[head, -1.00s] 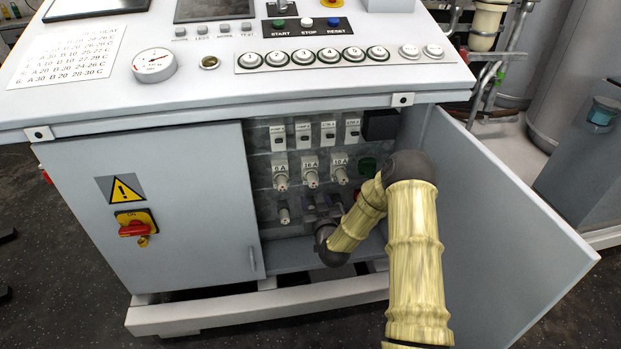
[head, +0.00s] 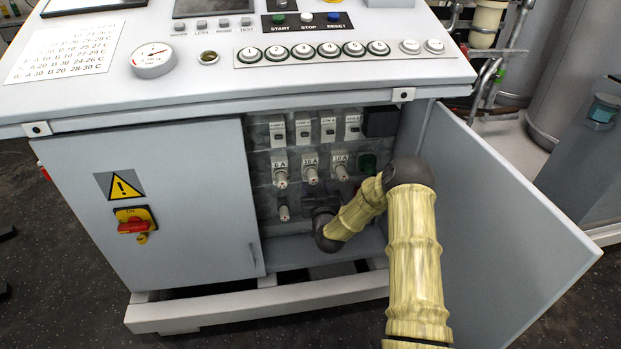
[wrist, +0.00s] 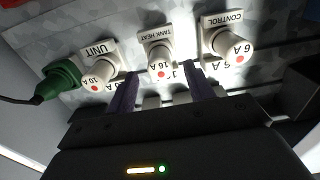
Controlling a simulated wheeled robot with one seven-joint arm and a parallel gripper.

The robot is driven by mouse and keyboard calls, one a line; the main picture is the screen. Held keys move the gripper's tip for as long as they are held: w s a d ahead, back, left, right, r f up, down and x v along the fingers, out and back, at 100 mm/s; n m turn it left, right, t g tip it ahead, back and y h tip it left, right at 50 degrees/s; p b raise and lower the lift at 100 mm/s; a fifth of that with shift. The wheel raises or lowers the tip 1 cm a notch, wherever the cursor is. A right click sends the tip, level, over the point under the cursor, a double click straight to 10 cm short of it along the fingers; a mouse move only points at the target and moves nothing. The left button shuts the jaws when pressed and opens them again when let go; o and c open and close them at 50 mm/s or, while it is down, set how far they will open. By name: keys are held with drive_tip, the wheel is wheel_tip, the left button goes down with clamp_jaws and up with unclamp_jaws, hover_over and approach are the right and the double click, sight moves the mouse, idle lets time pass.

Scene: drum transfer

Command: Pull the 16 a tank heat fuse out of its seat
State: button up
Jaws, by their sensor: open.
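The 16 A tank heat fuse is a white knob with a red dot, the middle one of the row; it shows in the wrist view (wrist: 160,62) and in the head view (head: 311,172). It sits in its seat, under the label TANK HEAT. My gripper (wrist: 163,88) is open, with its two dark fingertips just short of the fuse, one to each side of its line; I cannot tell whether they touch it. In the head view my gripper (head: 322,199) is just below the fuse, partly hidden by my wrist.
The 6 A control fuse (wrist: 233,45) and 10 A unit fuse (wrist: 99,72) flank it closely. A green plug (wrist: 60,82) is beyond the unit fuse. The open cabinet door (head: 500,220) stands right of my arm; another knob (head: 284,210) is lower left.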

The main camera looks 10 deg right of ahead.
sight(314, 182)
drive_tip(key=shift+w+b, duration=0.7)
drive_tip(key=shift+w, duration=1.6)
clamp_jaws()
drive_tip(key=shift+s, duration=0.15)
drive_tip(key=shift+s+p, duration=0.65)
drive_tip(key=shift+s, duration=2.2)
